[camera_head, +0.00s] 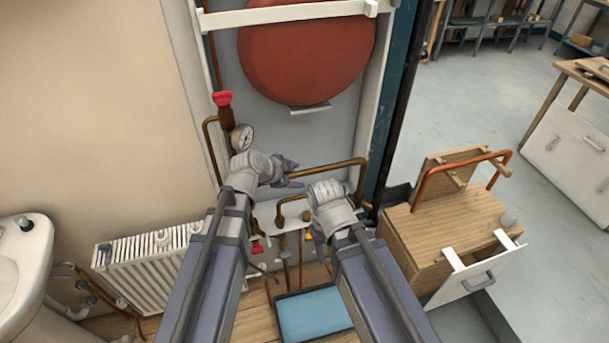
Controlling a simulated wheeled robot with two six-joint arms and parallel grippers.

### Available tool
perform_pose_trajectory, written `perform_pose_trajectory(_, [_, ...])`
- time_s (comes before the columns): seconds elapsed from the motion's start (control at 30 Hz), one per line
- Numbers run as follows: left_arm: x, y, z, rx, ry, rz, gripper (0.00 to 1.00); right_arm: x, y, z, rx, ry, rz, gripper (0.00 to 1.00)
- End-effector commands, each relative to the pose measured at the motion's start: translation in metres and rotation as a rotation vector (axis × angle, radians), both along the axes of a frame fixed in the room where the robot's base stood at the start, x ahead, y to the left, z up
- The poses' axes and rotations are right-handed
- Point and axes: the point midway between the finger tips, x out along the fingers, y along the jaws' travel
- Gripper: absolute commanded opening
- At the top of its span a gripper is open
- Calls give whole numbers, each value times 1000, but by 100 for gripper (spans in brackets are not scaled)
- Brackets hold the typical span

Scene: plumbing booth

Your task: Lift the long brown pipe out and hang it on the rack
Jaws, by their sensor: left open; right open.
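A long brown pipe (330,169) runs across the lower part of the wall recess, below the red tank, and bends down at its right end. My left gripper (293,174) is open at the pipe's left end; I cannot tell whether its fingers are around the pipe or touching it. My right gripper (316,232) is open below the pipe, its fingers mostly hidden by its own body. A wooden rack (449,172) with pegs stands on a wooden cabinet at the right. A bright copper pipe (457,163) is on the rack.
The red tank (306,49) fills the recess above, with a gauge (242,137) and red-handled valve (222,99) at left. A white radiator (150,271) stands lower left. A blue tray (311,314) lies below. The cabinet (447,226) has an open drawer. Floor behind it is clear.

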Motion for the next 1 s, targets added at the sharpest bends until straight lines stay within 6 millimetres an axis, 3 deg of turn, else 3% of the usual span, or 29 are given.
perform_pose_trajectory(0.2, [7,2,3,8,-40,-17,62,0,0,-1,0,0,0,51])
perform_pose_trajectory(0.5, [22,-9,-17,8,-37,-17,62,0,0,-21,0,0,0,51])
perform_pose_trajectory(0.67, [22,-10,-16,8,-37,-16,62,0,0,-20,0,0,0,51])
perform_pose_trajectory(1.0, [48,-29,-47,10,-38,-17,62,0,0,-50,0,0,0,51])
